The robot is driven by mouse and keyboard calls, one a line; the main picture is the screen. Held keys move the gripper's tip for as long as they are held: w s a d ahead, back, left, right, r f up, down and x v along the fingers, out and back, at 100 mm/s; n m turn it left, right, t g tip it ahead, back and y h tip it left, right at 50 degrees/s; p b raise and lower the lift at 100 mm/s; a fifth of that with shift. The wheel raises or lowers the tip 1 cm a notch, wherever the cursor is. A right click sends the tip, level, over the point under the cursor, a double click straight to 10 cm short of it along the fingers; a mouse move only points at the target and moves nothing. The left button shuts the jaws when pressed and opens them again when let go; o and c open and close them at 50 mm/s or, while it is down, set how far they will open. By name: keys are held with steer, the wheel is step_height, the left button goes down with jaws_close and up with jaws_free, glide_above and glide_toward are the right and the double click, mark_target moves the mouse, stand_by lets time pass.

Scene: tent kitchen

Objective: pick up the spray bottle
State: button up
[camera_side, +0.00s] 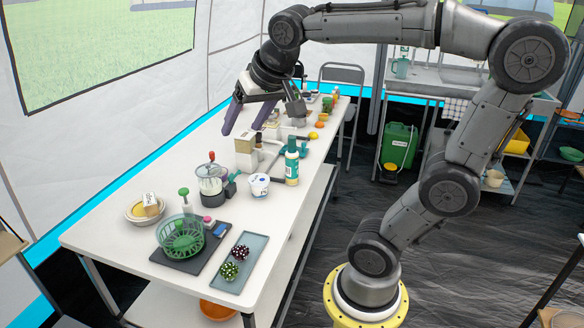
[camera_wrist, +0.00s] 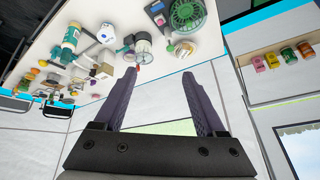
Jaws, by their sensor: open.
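On the white table (camera_side: 118,236), a white tub (camera_side: 259,185), a glass jar (camera_side: 209,180), a tan box (camera_side: 245,150) and small teal items stand near the bottle. A green basket (camera_side: 181,237), a grey-blue tray (camera_side: 239,263) and bowls are nearer the camera. The aisle floor is clear.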

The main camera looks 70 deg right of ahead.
steer(key=w+d+m+g+h, duration=0.15)
steer(key=w+d+m, duration=0.35)
steer(key=d, duration=0.5)
steer(key=m+g, duration=0.4)
glide_toward(291, 138)
steer(key=x, duration=0.6)
steer(key=shift+s+a+f, duration=0.1)
steer(key=shift+s+a, duration=0.1)
steer(key=shift+a, duration=0.1)
steer(key=shift+h, duration=0.25)
steer(key=shift+x, duration=3.2)
steer(key=shift+w+d, duration=0.1)
jaws_close()
